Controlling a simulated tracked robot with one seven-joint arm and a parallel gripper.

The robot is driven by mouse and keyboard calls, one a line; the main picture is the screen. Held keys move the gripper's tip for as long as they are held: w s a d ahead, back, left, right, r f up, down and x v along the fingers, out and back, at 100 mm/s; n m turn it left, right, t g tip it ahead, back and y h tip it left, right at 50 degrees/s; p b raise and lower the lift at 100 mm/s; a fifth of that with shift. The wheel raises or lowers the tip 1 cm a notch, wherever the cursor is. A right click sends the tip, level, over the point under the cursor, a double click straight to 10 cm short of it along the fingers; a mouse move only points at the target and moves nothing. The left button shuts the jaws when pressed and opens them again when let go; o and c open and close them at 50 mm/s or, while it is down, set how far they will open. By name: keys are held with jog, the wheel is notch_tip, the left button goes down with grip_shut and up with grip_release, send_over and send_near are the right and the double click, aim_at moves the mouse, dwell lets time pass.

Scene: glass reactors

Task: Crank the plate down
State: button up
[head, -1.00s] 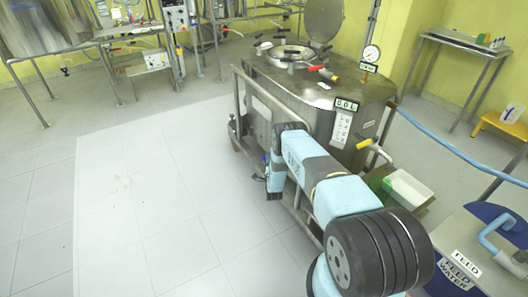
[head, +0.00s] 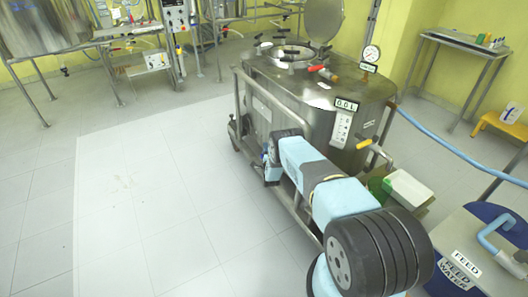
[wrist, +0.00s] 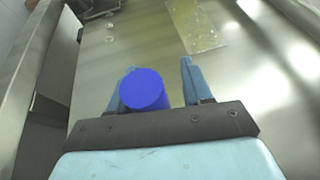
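A round blue knob (wrist: 145,90), seen end-on, is in the wrist view; it looks like a crank handle, but its shaft is hidden. My gripper (wrist: 157,68) is open, with its two blue-grey fingers apart. The knob overlaps the left finger, and a gap shows between it and the right finger. I cannot tell whether it touches a finger. In the head view my gripper (head: 273,173) is low beside the steel vessel (head: 312,95), largely hidden by my arm. I cannot clearly make out the plate.
A tubular metal frame (head: 262,92) surrounds the vessel's left side, close to my arm. A blue hose (head: 445,143) runs off to the right. The floor (head: 150,200) at left is clear.

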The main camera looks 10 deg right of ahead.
jog(key=shift+w, duration=0.15)
grip_shut()
jog(key=shift+s+d+f+n+g, duration=0.25)
jog(key=shift+s+f+g, duration=0.15)
jog(key=shift+g, duration=0.2)
jog(key=shift+s+d+f+n+g, duration=0.2)
jog(key=shift+s+f+n+g, duration=0.1)
jog(key=shift+s+g, duration=0.25)
jog(key=shift+s+d+f+n+g, duration=0.3)
jog(key=shift+s+g, duration=0.35)
jog(key=shift+g, duration=0.15)
jog(key=shift+s+d+f+n+g, duration=0.2)
jog(key=shift+s+d+f+g, duration=0.1)
jog(key=shift+s+g, duration=0.5)
jog(key=shift+s+d+f+n+g, duration=0.3)
jog(key=shift+s+g, duration=0.25)
jog(key=shift+g, duration=0.3)
jog(key=shift+s+f, duration=0.1)
